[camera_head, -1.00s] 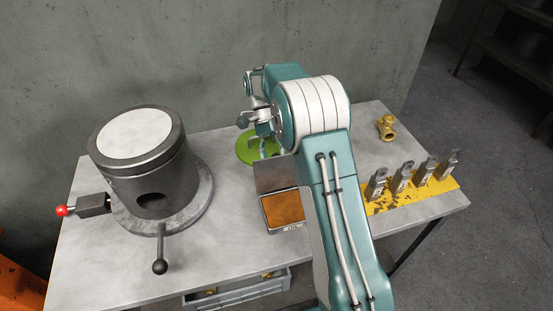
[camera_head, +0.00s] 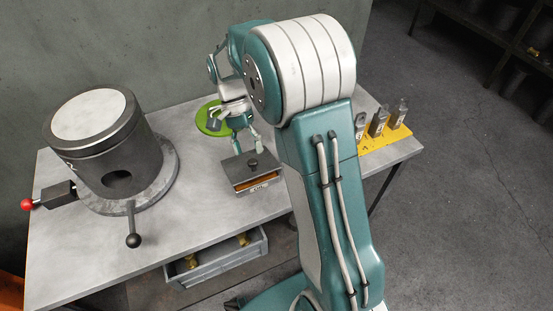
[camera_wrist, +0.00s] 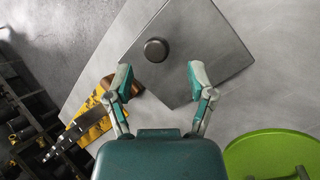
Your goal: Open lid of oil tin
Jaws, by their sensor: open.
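The oil tin (camera_head: 262,188) is a small box with a label on its front, standing on the grey table. Its dark square lid (camera_head: 240,168) with a round black knob (camera_head: 253,163) lies over most of the top. An orange-brown strip shows under the lid's front edge. My gripper (camera_head: 246,143) is open, just behind and above the lid. In the wrist view, the lid (camera_wrist: 190,45) and knob (camera_wrist: 155,50) lie beyond my spread, empty fingers (camera_wrist: 160,75). I see no contact with the knob.
A large dark cylinder (camera_head: 112,160) with handles stands at the left. A green disc (camera_head: 208,118) lies behind my gripper. A yellow base with upright metal pieces (camera_head: 378,122) is at the right, beyond my arm. An open drawer (camera_head: 215,262) is below the table edge.

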